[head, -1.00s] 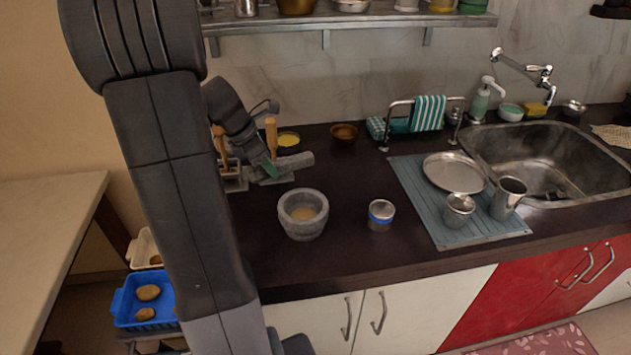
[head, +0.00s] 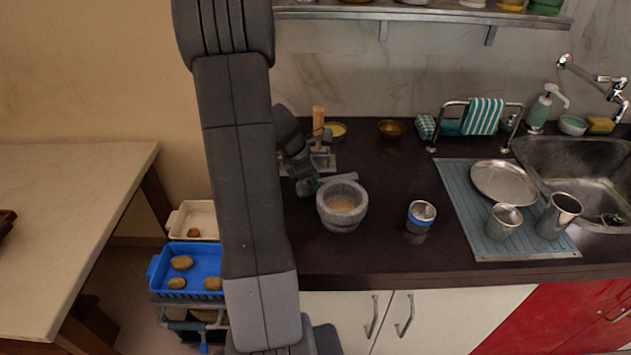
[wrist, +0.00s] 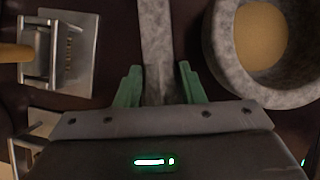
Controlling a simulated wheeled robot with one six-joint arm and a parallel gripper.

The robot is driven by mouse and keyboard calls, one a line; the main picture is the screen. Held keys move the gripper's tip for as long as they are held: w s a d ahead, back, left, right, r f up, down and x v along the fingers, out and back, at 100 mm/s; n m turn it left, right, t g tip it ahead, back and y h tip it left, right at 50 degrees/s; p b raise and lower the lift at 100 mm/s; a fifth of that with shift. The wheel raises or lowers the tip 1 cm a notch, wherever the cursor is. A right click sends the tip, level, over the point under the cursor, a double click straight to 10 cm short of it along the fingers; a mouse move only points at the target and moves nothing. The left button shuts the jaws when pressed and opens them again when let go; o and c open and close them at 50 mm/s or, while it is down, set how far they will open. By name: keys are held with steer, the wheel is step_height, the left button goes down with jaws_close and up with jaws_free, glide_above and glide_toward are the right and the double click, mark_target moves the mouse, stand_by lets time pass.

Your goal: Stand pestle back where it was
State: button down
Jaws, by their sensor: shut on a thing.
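The pestle (head: 338,179) is a grey stone rod. It looks roughly level in the head view, just behind the rim of the mortar. My gripper (head: 312,186) is shut on its left end. In the wrist view the pestle (wrist: 157,40) runs forward between the green fingertips (wrist: 158,82). The mortar (head: 332,213) is a speckled grey stone bowl on the dark counter, with a tan filling. In the wrist view the mortar (wrist: 222,60) is to the right of the pestle, with a gap between them. I cannot tell the pestle's height above the counter.
A metal holder (wrist: 73,60) with a wooden-handled tool is left of the pestle in the wrist view. A blue-banded metal cup (head: 421,217) stands right of the mortar. A yellow-filled bowl (head: 336,129) and a brown bowl (head: 392,128) are behind. The counter front is clear.

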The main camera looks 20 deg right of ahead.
steer(key=shift+r, duration=0.15)
steer(key=shift+f, duration=0.2)
steer(key=c, duration=1.2)
jaws_free()
